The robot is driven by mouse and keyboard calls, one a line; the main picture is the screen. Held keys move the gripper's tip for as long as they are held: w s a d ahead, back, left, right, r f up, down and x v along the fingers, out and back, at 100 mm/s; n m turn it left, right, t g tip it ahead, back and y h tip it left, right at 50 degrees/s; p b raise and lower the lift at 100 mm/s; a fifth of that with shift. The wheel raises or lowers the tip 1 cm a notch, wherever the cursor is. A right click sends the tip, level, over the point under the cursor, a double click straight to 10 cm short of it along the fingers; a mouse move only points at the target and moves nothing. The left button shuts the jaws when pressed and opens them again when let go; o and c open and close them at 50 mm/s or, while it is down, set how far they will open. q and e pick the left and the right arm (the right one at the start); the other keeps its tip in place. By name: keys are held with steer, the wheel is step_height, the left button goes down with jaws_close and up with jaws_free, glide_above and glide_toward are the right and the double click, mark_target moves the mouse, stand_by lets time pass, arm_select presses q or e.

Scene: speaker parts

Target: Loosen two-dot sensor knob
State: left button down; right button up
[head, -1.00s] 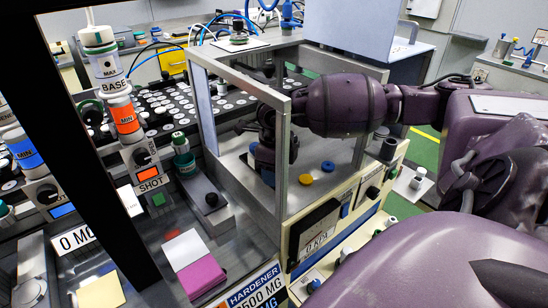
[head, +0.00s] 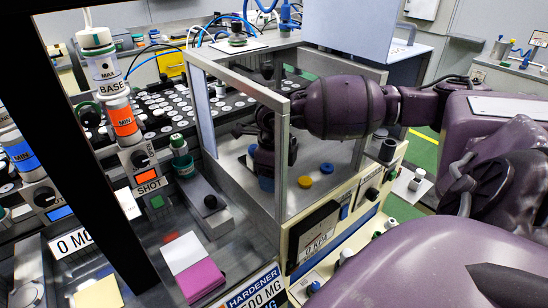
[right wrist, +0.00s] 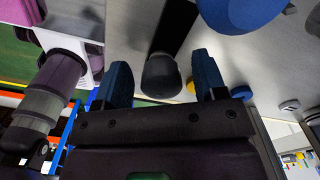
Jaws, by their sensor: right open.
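My right gripper (head: 265,172) is inside the framed glass chamber in the head view, above its grey floor. In the right wrist view its two blue fingers (right wrist: 161,78) are apart. A dark grey rounded knob (right wrist: 162,78) shows between them; I cannot tell whether they touch it. A large blue round part (right wrist: 235,12) is close by at the top. In the head view a yellow knob (head: 305,181) and a blue knob (head: 327,168) are on the chamber floor right of the gripper. No two-dot mark is readable. My left gripper is not in view.
The chamber's metal posts (head: 282,165) stand close around my right arm. A panel with a gauge (head: 318,235) and small knobs is below the chamber front. A dispenser with an orange band (head: 123,118) and a tray of white discs (head: 165,105) are to the left.

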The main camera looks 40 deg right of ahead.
step_height(320, 180, up, 11)
steer(key=shift+f, duration=0.1)
stand_by(0.5)
stand_by(0.3)
